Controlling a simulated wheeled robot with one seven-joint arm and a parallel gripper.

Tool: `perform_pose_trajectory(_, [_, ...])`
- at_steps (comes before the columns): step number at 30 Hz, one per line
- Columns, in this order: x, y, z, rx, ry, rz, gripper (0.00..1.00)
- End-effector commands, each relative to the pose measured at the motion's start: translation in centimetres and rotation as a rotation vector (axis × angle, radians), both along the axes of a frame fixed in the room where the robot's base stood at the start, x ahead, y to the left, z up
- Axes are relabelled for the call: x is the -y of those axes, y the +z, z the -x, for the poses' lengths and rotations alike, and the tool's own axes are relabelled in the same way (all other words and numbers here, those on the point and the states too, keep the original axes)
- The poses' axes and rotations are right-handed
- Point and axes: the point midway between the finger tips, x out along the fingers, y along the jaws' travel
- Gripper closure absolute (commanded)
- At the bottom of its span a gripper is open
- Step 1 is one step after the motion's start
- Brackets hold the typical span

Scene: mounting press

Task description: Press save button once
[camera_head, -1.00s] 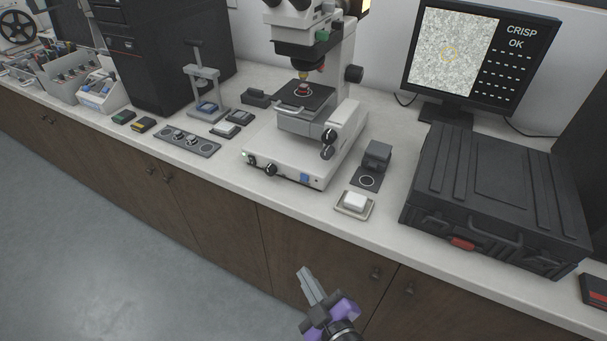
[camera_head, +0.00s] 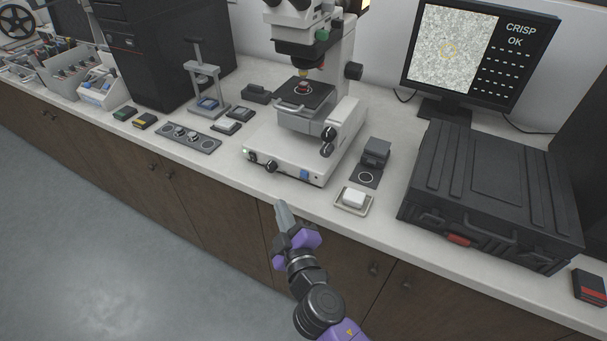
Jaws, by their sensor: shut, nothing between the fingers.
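A microscope (camera_head: 310,110) stands on the counter, with knobs along the front of its white base. A small blue button (camera_head: 304,174) sits at the right end of that front face; I cannot read a label on it, so I cannot tell if it is the save button. My gripper (camera_head: 281,204) is shut and empty, its fingers pointing up and away, in front of the counter edge, below and left of the blue button and apart from it. A monitor (camera_head: 483,55) behind shows a speckled picture and "CRISP OK".
A white block in a small dish (camera_head: 354,198) stands near the counter edge, right of the microscope. A large black case (camera_head: 490,195) fills the counter's right. Wooden cabinet fronts (camera_head: 225,210) stand below the counter.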

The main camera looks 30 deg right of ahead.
Motion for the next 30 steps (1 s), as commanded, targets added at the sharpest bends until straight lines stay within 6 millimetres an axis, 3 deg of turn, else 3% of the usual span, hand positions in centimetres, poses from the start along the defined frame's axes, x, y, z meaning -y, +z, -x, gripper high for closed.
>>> perform_pose_trajectory(18, [5.9, 0.1, -4.3, -0.001, -0.001, -0.001, 1.0])
perform_pose_trajectory(30, [6.6, 0.0, -4.8, 0.001, 0.001, -0.001, 1.0])
